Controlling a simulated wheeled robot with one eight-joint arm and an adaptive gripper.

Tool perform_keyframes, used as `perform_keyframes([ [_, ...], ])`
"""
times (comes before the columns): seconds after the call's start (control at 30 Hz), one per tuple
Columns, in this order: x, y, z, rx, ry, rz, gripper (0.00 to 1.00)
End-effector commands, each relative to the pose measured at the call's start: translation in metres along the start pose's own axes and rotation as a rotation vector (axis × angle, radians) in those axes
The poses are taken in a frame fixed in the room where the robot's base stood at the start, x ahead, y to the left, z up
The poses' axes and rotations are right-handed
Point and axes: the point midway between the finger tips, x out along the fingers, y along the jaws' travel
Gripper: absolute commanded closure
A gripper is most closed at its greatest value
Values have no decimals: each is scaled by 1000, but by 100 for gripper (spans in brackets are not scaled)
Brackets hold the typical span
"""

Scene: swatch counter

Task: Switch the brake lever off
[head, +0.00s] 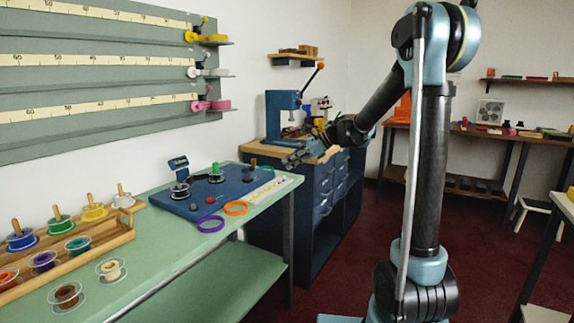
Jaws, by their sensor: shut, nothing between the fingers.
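A dark blue board (225,190) lies on the green counter. It carries a small upright display (178,163), a clear spool (180,191), a green-topped spool (216,174) and a brown-topped post (253,166). A small red part (210,199) sits near the board's front; it may be the brake lever, but it is too small to tell its position.
A purple ring (211,224) and an orange ring (236,208) lie at the counter's front edge. A wooden rack (75,257) of colored spools stands at left. A blue press (283,115) with an orange-knobbed handle stands on a blue cabinet (325,190) behind my gripper.

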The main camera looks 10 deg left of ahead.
Motion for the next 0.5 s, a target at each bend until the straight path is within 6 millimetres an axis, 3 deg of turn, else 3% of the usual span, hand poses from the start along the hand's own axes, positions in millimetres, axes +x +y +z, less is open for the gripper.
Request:
perform_keyframes([
  [0.43, 80, 1, 0, -3, 0, 2, 100],
  [0.5, 86, 1, 10, -3, 0, 3, 100],
])
